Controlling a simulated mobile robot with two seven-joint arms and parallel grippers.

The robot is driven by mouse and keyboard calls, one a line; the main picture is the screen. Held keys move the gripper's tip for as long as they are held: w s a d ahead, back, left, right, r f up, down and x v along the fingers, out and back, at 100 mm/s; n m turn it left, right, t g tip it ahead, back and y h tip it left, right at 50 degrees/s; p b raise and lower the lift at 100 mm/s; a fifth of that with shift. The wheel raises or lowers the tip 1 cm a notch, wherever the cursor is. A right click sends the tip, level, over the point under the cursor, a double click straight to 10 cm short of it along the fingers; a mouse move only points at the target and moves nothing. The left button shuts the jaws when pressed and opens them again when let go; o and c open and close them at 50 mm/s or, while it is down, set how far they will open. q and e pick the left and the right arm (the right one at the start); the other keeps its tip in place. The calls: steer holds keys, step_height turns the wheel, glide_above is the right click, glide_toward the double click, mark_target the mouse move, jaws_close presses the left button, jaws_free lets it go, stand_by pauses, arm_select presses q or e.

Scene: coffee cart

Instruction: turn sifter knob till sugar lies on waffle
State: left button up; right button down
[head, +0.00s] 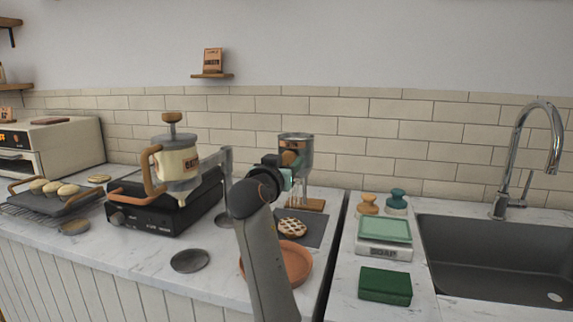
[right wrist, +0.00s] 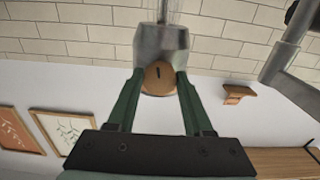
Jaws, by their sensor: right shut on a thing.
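The metal sifter (head: 296,142) is mounted above the counter near the back wall. Its round wooden knob (head: 289,158) faces me. In the right wrist view the knob (right wrist: 158,78) sits between the green fingers of my right gripper (right wrist: 160,84), against the sifter body (right wrist: 162,42). My right gripper (head: 287,177) is shut on the knob, which has a dark slot mark lying near upright. The round waffle (head: 292,227) lies below the sifter on a dark mat (head: 316,229). Pale patches show in its grid; I cannot tell whether they are sugar. My left gripper is out of view.
A terracotta plate (head: 298,263) stands in front of the mat, partly hidden by my right arm. A cream pot (head: 178,163) on a black burner (head: 150,215) is at the left.

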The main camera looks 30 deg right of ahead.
steer(key=shift+c, duration=2.3)
jaws_free()
steer(key=shift+a, duration=0.1)
steer(key=shift+o, duration=0.8)
steer(key=shift+s+a, duration=0.1)
steer(key=shift+s, duration=0.05)
steer(key=v, duration=1.2)
steer(key=shift+s, duration=0.1)
